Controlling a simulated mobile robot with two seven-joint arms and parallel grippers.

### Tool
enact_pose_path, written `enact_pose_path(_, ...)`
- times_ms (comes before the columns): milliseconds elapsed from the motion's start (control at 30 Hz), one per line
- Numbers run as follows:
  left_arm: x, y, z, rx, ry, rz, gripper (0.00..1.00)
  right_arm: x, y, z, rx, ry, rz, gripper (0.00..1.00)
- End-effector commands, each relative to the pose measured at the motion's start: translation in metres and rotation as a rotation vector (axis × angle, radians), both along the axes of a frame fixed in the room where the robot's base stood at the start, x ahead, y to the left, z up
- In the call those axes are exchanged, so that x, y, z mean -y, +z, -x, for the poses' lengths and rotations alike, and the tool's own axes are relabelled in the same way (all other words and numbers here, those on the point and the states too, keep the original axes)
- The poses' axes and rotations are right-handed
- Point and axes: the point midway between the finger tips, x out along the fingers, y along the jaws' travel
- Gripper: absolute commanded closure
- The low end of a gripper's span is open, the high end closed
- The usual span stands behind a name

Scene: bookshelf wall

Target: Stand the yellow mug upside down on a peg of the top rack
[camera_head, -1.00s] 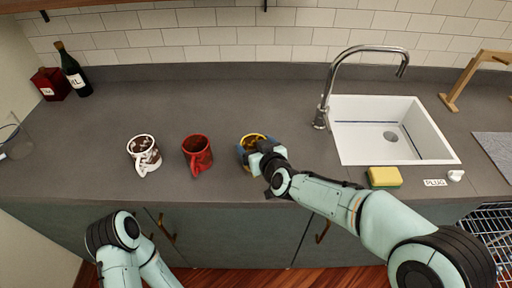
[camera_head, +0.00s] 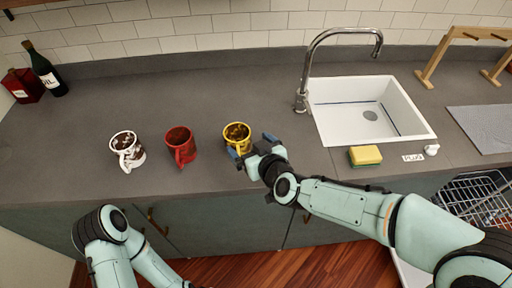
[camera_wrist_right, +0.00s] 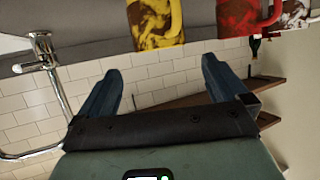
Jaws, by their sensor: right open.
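The yellow mug (camera_head: 237,133) stands upright on the grey counter, brown stains inside, its handle toward the front. It also shows at the top of the right wrist view (camera_wrist_right: 150,25), beyond the fingertips. My right gripper (camera_head: 250,146) is open and empty just in front and to the right of the mug, its two blue fingers (camera_wrist_right: 160,85) apart. A wire rack (camera_head: 480,200) with thin tines shows below the counter at the lower right, partly hidden by my right arm. My left arm is bent at the lower left; its gripper is out of view.
A red mug (camera_head: 180,146) and a white stained mug (camera_head: 127,150) stand left of the yellow one. The sink (camera_head: 330,125), tap (camera_head: 303,85), sponge (camera_head: 365,155) and plug (camera_head: 432,150) are at the right. A wooden peg stand (camera_head: 428,70) is farther right. Bottle (camera_head: 45,72) stands back left.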

Motion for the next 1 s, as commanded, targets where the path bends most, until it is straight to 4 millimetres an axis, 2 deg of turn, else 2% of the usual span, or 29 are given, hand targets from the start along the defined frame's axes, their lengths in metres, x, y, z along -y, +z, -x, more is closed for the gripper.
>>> enact_pose_path(100,0.0,0.008,-0.003,0.003,0.0,0.0,0.57,0.007,0.011,0.017,0.003,0.0,-0.001,0.0)
enact_pose_path(300,0.0,0.012,-0.005,0.006,0.0,0.0,0.57,0.012,0.015,0.03,0.002,0.0,-0.001,0.0)
enact_pose_path(1000,0.0,0.011,-0.005,0.006,0.0,0.0,0.57,0.013,0.014,0.031,0.0,0.0,0.0,0.0)
